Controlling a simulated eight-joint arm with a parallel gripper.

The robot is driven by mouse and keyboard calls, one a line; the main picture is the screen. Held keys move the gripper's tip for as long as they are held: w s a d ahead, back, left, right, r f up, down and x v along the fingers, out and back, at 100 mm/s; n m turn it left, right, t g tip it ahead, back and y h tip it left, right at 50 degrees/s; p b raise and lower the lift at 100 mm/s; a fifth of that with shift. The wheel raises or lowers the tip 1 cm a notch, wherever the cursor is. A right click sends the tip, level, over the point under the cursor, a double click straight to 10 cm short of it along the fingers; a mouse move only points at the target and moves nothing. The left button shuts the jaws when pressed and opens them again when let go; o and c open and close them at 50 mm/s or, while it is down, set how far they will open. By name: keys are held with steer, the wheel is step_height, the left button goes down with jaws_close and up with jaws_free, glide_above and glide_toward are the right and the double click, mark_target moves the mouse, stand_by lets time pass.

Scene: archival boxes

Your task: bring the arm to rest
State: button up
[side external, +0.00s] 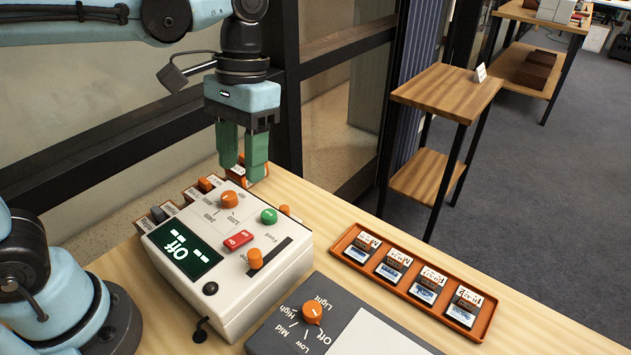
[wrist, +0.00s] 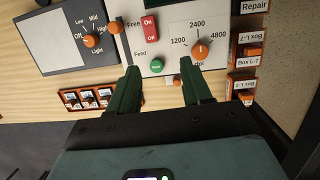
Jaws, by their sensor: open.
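My gripper (side external: 243,172) hangs from the arm with its green fingers pointing down, above the back edge of the white scanner box (side external: 216,296). Its fingers are apart, with nothing visible between them. In the wrist view my gripper (wrist: 160,76) shows both fingers in front of the scanner's dpi dial (wrist: 201,50) and green Feed button (wrist: 157,66). The scanner's display (side external: 182,250) reads "Off". Its red On/Off switch (side external: 238,239) and an orange slider knob (side external: 255,258) are on the top face.
An orange tray (side external: 419,302) of several small labelled pieces lies right of the scanner. A grey panel with an orange light knob (side external: 312,312) stands in front. Small holders labelled Box L-7 (wrist: 247,62) and Repair (wrist: 254,7) sit behind the scanner. A wooden side table (side external: 447,92) stands beyond.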

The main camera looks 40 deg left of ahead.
steer(key=a+f+t, duration=0.1)
steer(key=a+t, duration=0.1)
steer(key=t, duration=0.1)
steer(key=a+f+t, duration=0.3)
steer(key=a+t, duration=0.2)
steer(key=shift+w+f+t, duration=0.15)
steer(key=shift+f+t, duration=0.15)
steer(key=shift+a+f+t+y, duration=0.2)
steer(key=shift+a+t+y, duration=0.1)
steer(key=shift+a+t, duration=0.15)
